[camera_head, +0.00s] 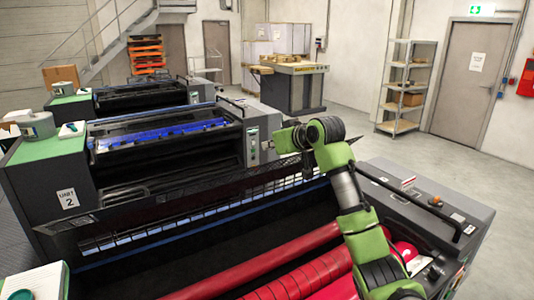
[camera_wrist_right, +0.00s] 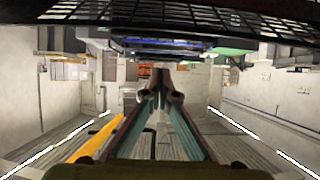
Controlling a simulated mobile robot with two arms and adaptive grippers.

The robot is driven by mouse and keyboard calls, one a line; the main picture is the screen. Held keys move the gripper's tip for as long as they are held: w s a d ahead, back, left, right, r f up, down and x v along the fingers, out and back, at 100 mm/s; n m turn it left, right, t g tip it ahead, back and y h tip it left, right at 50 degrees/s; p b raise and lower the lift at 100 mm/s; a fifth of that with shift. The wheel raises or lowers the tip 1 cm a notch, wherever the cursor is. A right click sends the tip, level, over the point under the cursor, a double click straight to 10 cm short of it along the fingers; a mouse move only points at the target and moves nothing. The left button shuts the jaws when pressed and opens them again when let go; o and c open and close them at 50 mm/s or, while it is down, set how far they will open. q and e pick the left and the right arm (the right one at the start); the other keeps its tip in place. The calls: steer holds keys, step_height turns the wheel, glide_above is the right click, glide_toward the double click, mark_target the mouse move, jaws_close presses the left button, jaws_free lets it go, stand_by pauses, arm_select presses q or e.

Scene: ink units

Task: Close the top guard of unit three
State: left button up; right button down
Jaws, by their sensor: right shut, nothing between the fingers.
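The nearest unit (camera_head: 457,203), with its red rollers (camera_head: 300,275) exposed, fills the front; I see no number on it, but it stands before the unit marked 2. A dark slotted guard (camera_head: 225,190) stands raised along its far side, partly hidden by my right arm. The black mesh also shows close across the top of the right wrist view (camera_wrist_right: 215,22). My right gripper (camera_head: 285,138) is above the guard's right part, pointing away over it. Its fingers (camera_wrist_right: 160,70) are together and empty; contact with the mesh cannot be told. My left gripper is out of view.
Unit 2 (camera_head: 67,199) stands just behind, with a blue roller (camera_head: 165,135) and a control panel at its right end. Another unit (camera_head: 150,95) is farther back. A handrail (camera_head: 400,195) runs along the nearest unit's right housing. Open floor lies beyond, before a shelf (camera_head: 405,85).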

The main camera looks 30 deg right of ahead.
steer(key=p+x, duration=0.2)
steer(key=x, duration=0.2)
steer(key=shift+w+a, duration=0.1)
steer(key=shift+w, duration=0.35)
steer(key=shift+s+f+p, duration=0.75)
steer(key=shift+f+p, duration=0.05)
steer(key=shift+f, duration=0.25)
steer(key=shift+s+f+p, duration=0.3)
steer(key=shift+s+f, duration=0.3)
